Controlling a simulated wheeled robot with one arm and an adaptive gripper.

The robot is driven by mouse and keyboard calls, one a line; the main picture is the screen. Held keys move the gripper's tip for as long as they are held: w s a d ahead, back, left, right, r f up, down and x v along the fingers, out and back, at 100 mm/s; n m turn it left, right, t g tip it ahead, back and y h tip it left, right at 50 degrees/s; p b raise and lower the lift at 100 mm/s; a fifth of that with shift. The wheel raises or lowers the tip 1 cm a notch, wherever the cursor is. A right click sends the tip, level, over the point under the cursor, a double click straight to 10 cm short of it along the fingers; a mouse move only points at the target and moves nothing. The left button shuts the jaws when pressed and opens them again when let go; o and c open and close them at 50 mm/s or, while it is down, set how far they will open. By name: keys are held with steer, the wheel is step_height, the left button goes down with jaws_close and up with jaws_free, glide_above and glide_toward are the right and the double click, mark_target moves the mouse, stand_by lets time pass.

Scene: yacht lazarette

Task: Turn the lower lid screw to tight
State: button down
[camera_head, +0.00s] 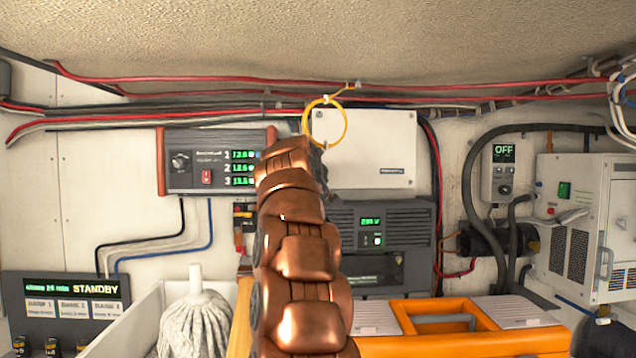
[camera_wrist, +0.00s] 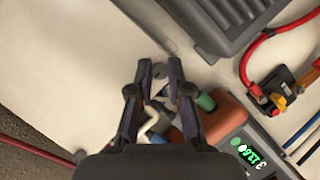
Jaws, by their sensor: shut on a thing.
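The white box with its flat lid (camera_head: 370,150) is on the back wall, just right of my raised arm. In the wrist view its pale face (camera_wrist: 75,65) seems to fill the left. My gripper (camera_wrist: 160,72) is at the box's edge with its dark fingers close together, shut on a small pale-grey piece (camera_wrist: 160,90), apparently the lower lid screw. The fingers cover most of it, so its turn angle cannot be read. In the head view my copper-coloured arm hides the box's lower left corner, the screw and the fingertips.
A display panel with a red switch (camera_head: 215,162) is left of my arm. A dark grey unit (camera_head: 390,235) is below the box. A yellow cable loop (camera_head: 325,122) hangs at the box's top left. Red cables (camera_head: 220,82) run above. An orange-framed crate (camera_head: 470,335) is in front.

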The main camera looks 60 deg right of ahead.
stand_by(0.4)
steer(key=c, duration=1.1)
jaws_free()
steer(key=v, duration=1.2)
steer(key=shift+s, duration=0.15)
